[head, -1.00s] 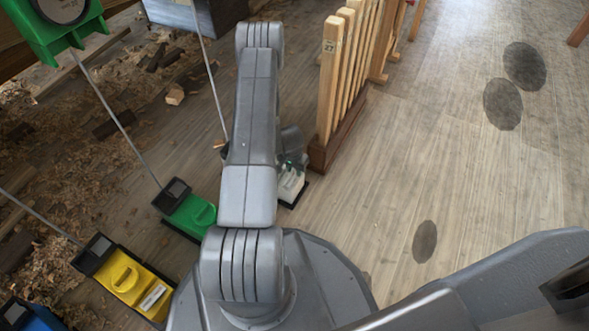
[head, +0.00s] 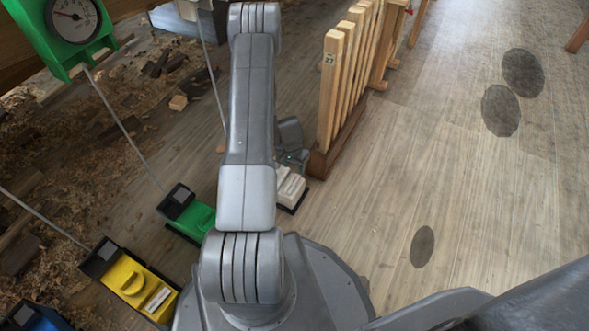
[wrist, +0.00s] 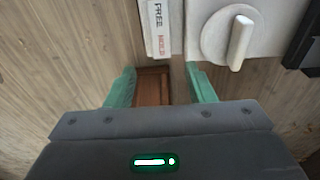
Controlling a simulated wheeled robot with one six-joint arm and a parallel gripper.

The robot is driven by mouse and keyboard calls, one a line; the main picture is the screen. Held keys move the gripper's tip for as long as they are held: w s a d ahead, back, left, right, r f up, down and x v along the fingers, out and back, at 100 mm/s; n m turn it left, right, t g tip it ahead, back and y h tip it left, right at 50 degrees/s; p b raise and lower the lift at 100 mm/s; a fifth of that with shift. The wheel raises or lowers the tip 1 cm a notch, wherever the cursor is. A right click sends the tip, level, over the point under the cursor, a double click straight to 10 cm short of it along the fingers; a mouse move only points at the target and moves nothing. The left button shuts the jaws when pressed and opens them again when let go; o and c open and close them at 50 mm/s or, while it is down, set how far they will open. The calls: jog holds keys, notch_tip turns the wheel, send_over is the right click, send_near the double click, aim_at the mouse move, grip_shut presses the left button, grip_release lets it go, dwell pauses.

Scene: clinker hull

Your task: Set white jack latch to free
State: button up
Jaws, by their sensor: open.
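The white jack (head: 290,190) stands on the floor just right of my arm in the head view, partly hidden by it. In the wrist view the top of the white jack (wrist: 278,15) shows a round white latch (wrist: 240,42) with a raised bar handle lying nearly upright in the picture, slightly tilted. A label (wrist: 158,28) to its left reads FREE above HOLD. My gripper (wrist: 162,84) is open and empty, its green fingers below the label and to the lower left of the latch, apart from the handle. In the head view my gripper is mostly hidden.
A slatted wooden rack (head: 345,80) stands close behind the white jack. Green (head: 200,218) and yellow (head: 140,288) jacks stand left, with slanting rods. A green gauge (head: 75,28) is upper left. Wood shavings cover the left floor; the right floor is open.

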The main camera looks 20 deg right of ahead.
notch_tip(320, 180, up, 5)
jog(key=p, duration=0.1)
send_over(297, 178)
jog(key=s+a, duration=0.2)
jog(key=shift+w+a, duration=0.1)
jog(key=shift+w, duration=0.05)
jog(key=shift+f, duration=0.1)
jog(key=f+b, duration=0.2)
jog(key=f, duration=0.2)
jog(key=w+f+b, duration=0.1)
jog(key=f, duration=0.4)
jog(key=d+f+b, duration=0.1)
jog(key=f+b, duration=0.1)
jog(key=f, duration=0.3)
jog(key=shift+w+b, duration=0.2)
jog(key=shift+b, duration=0.1)
jog(key=shift+d+r, duration=0.25)
jog(key=shift+d, duration=0.05)
jog(key=shift+a, duration=0.2)
